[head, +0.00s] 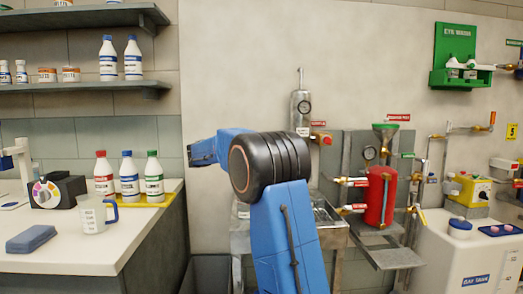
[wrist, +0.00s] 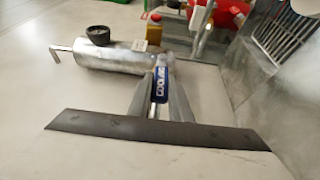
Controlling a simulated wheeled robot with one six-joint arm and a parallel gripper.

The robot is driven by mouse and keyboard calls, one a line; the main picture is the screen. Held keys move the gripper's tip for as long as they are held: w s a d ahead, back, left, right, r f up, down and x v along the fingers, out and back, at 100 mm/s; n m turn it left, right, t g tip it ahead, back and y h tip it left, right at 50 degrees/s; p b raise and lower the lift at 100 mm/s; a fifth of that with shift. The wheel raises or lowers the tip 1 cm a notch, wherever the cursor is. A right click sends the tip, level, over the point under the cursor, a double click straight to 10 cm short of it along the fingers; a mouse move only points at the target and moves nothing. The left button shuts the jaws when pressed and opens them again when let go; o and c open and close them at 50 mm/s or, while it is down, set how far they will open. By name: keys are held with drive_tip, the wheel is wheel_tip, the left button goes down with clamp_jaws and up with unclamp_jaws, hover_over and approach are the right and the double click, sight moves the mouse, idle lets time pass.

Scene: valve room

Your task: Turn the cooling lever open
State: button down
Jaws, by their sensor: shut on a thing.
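The cooling lever (wrist: 160,84) shows in the wrist view as a small handle with a blue label whose lettering is partly readable. My gripper (wrist: 161,98) has its two grey fingers close on either side of this handle and is shut on it. The far end of the lever, near the silver cylinder, is hard to make out. In the head view my blue arm and its black joint cover the lever and the gripper, so neither shows there. How far the lever is turned cannot be told.
A red tank (head: 380,197) with small valves stands right of my arm. A counter with bottles (head: 129,176) stands at left.

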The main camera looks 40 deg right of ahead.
drive_tip(key=c, duration=1.6)
unclamp_jaws()
drive_tip(key=shift+v, duration=3.8)
drive_tip(key=shift+s, duration=0.15)
